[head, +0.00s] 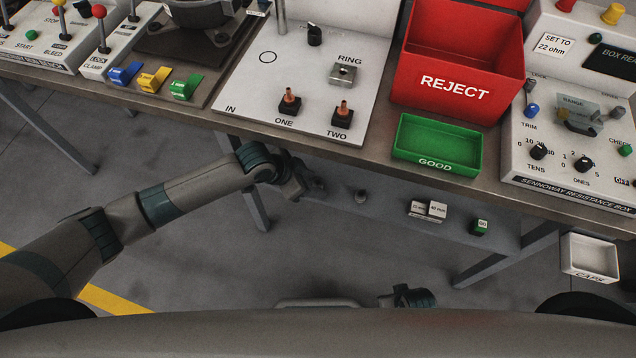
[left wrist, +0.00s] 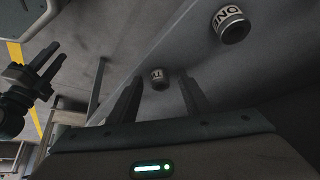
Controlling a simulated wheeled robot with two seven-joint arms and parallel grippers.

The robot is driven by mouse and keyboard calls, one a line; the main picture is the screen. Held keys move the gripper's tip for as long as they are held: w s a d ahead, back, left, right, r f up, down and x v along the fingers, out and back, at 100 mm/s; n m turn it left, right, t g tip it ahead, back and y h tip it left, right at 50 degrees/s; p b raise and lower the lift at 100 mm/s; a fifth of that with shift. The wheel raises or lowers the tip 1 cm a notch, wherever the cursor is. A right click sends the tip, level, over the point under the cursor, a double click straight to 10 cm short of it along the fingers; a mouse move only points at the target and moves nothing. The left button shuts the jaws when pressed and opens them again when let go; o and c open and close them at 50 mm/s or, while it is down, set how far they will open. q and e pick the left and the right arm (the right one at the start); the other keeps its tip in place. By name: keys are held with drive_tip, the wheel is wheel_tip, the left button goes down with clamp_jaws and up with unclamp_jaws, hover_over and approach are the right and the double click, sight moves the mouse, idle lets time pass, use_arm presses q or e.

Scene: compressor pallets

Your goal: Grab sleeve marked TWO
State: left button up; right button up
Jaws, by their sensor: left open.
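Two small sleeves stand on the grey lower shelf, a near one (head: 318,185) by my left gripper and another (head: 360,196) to its right. In the left wrist view, one sleeve (left wrist: 157,78) sits in line with the gap between the fingers, its light band too small to read. A larger-looking sleeve (left wrist: 232,24) has a white band with partly visible letters, beyond the right finger. My left gripper (head: 304,186) is open, and its two fingers (left wrist: 158,82) show apart with nothing held. My right gripper (left wrist: 46,62) appears at the left of the wrist view, fingers apart and empty.
The table edge overhangs the grey shelf (head: 390,225). Small white blocks (head: 428,211) and a green block (head: 480,227) stand farther right on the shelf. Above are a white board (head: 240,85) with ONE and TWO posts, a red REJECT bin (head: 455,95) and a green GOOD tray (head: 437,158).

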use_arm(q)
drive_tip(key=shift+f, duration=0.1)
use_arm(e)
drive_tip(key=shift+w+r, duration=0.2)
drive_tip(key=shift+r, duration=0.1)
use_arm(q)
drive_tip(key=shift+c, duration=0.4)
use_arm(e)
drive_tip(key=shift+s+f, duration=0.1)
drive_tip(key=shift+s, duration=0.05)
use_arm(q)
drive_tip(key=c, duration=1)
clamp_jaws()
use_arm(e)
drive_tip(key=shift+s+f, duration=0.1)
drive_tip(key=shift+s, duration=0.15)
